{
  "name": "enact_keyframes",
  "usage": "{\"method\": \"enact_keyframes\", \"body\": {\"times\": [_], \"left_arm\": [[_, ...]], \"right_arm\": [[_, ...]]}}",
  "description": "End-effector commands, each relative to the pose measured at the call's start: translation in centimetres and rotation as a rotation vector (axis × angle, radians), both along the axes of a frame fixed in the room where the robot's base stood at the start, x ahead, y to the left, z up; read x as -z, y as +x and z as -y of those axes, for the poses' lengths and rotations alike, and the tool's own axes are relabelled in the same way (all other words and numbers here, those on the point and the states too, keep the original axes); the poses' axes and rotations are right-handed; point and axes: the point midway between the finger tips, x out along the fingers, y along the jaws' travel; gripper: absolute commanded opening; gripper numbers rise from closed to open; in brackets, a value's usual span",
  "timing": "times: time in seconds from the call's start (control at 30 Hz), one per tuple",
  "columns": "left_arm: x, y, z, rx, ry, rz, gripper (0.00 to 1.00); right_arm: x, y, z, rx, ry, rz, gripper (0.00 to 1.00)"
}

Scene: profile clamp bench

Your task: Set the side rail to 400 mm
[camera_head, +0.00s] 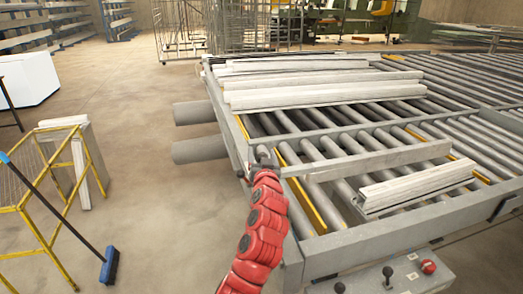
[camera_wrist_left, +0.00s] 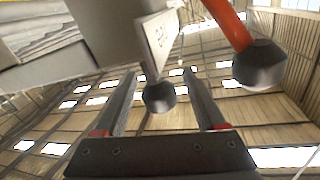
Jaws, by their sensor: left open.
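The side rail (camera_head: 375,161) appears to be the long grey bar lying across the rollers of the bench. My left gripper (camera_head: 264,160) is at the bench's left edge, close to the rail's left end. In the left wrist view my left gripper (camera_wrist_left: 162,100) is open, its two dark fingers apart. A black ball knob (camera_wrist_left: 160,97) shows between the fingers; I cannot tell whether they touch it. Beside it hangs a pale plate (camera_wrist_left: 158,40) with unreadable marks. A red lever (camera_wrist_left: 228,22) with another black knob (camera_wrist_left: 262,66) is to the right. My right gripper is not in view.
A short pale profile (camera_head: 415,187) lies on the rollers near the front. Several long profiles (camera_head: 300,92) lie at the back. A control box with black knobs (camera_head: 388,272) and a red knob (camera_head: 428,267) is at the front. A yellow rack (camera_head: 45,190) and broom (camera_head: 110,266) stand left.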

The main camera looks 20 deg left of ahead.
Motion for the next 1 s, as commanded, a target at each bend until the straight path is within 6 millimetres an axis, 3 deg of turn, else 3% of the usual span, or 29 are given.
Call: {"method": "enact_keyframes", "body": {"times": [0.2,0.5,0.9,1.0], "left_arm": [[0.12,1.08,-0.42,0.002,0.0,-0.002,0.72],[0.14,1.17,-0.45,0.002,0.0,-0.002,0.7],[0.12,1.16,-0.45,0.002,0.0,-0.002,0.0],[0.12,1.16,-0.45,0.002,0.0,-0.002,0.0]], "right_arm": [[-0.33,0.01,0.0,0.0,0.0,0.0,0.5],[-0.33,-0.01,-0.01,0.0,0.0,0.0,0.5],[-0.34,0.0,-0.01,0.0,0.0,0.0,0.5],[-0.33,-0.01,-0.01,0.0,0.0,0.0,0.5]]}}
